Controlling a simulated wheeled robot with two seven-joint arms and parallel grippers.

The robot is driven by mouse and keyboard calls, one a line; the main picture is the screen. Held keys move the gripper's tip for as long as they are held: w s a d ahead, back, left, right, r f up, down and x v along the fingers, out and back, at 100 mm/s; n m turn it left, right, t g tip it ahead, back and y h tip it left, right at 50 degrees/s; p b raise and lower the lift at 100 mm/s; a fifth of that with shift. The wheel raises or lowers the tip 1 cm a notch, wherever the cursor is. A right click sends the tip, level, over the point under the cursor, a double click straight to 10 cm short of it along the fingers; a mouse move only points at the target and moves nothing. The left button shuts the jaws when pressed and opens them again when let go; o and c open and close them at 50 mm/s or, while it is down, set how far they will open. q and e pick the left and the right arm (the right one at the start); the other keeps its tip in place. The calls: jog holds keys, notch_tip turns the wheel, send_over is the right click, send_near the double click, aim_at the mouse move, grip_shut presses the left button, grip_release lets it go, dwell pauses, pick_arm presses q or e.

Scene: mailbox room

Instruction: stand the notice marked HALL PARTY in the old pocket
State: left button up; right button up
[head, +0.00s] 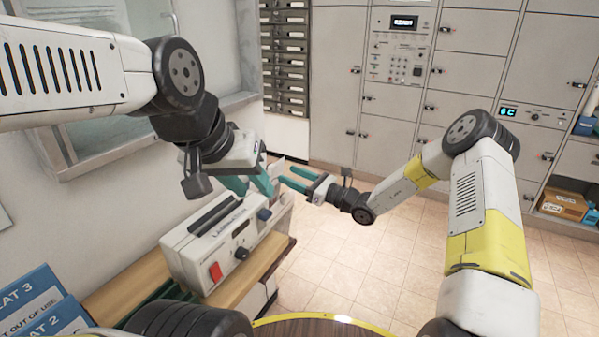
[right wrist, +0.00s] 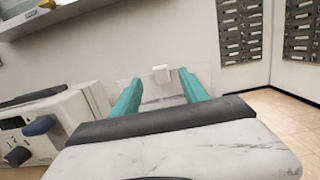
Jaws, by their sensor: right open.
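My left gripper (head: 257,187) has teal fingers just above the far end of the white laminator (head: 225,240). I cannot tell whether they are apart or closed, or if they hold anything. My right gripper (head: 297,184) is open, in the air just right of it; its teal fingers also show in the right wrist view (right wrist: 163,97). A pale, partly see-through sheet or panel (right wrist: 150,91) with a small white block (right wrist: 161,74) shows beyond those fingers. I cannot read HALL PARTY anywhere, and cannot tell which thing is the old pocket.
The laminator stands on a wooden shelf (head: 262,272) along the left wall. A framed noticeboard (head: 95,120) hangs above. Grey lockers (head: 480,70) fill the back; the tiled floor (head: 400,265) between is clear.

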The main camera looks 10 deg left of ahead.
jog(key=v, duration=0.7)
jog(key=shift+s+d, duration=0.15)
jog(key=shift+d, duration=0.2)
